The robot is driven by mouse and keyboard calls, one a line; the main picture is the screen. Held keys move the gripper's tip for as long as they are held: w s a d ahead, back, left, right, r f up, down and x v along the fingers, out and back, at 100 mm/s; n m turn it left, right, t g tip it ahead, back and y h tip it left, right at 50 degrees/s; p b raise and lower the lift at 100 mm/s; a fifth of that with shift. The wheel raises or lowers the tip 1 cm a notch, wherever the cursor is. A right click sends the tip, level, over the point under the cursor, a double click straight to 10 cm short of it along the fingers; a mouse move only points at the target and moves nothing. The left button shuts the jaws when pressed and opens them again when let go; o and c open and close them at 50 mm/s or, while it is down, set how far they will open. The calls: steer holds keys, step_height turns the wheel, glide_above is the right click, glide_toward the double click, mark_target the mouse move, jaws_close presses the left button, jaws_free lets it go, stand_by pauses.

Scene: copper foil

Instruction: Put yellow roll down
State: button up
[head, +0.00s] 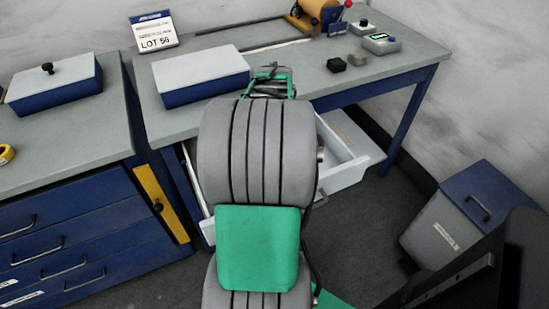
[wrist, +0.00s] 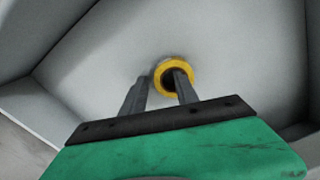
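The yellow roll (wrist: 159,71) shows in the wrist view as a ring with a dark hole, and it appears to lie on the pale floor of the open drawer (head: 357,171). My gripper (wrist: 160,77) points down over it with its two fingers apart. The right finger overlaps the hole and lower right of the ring. The left finger stands just left of it with a narrow gap. Whether a finger touches the ring is unclear. In the head view my arm hides the gripper and this roll.
Drawer walls surround my gripper in the wrist view. Another yellow roll (head: 7,154) lies on the left bench (head: 68,133). Lidded boxes (head: 202,75) and small blocks stand on the benches. A grey bin (head: 440,232) stands at the right on the floor.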

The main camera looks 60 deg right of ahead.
steer(key=shift+r, duration=0.1)
step_height(320, 180, up, 12)
steer(key=p, duration=0.2)
steer(key=w+a+f+n, duration=0.1)
steer(key=w+a+n, duration=0.25)
steer(key=a, duration=0.55)
steer(key=w+a+f+n, duration=0.1)
steer(key=w+a+n, duration=0.1)
steer(key=w+a, duration=0.45)
steer(key=s+a+f+n+t, duration=0.1)
steer(key=a+f+n, duration=0.1)
steer(key=a, duration=0.7)
steer(key=s+a+f+n+t, duration=0.1)
steer(key=s+a+f+n, duration=0.1)
steer(key=a, duration=0.6)
steer(key=shift+a+f+n, duration=0.4)
steer(key=shift+f+n, duration=0.05)
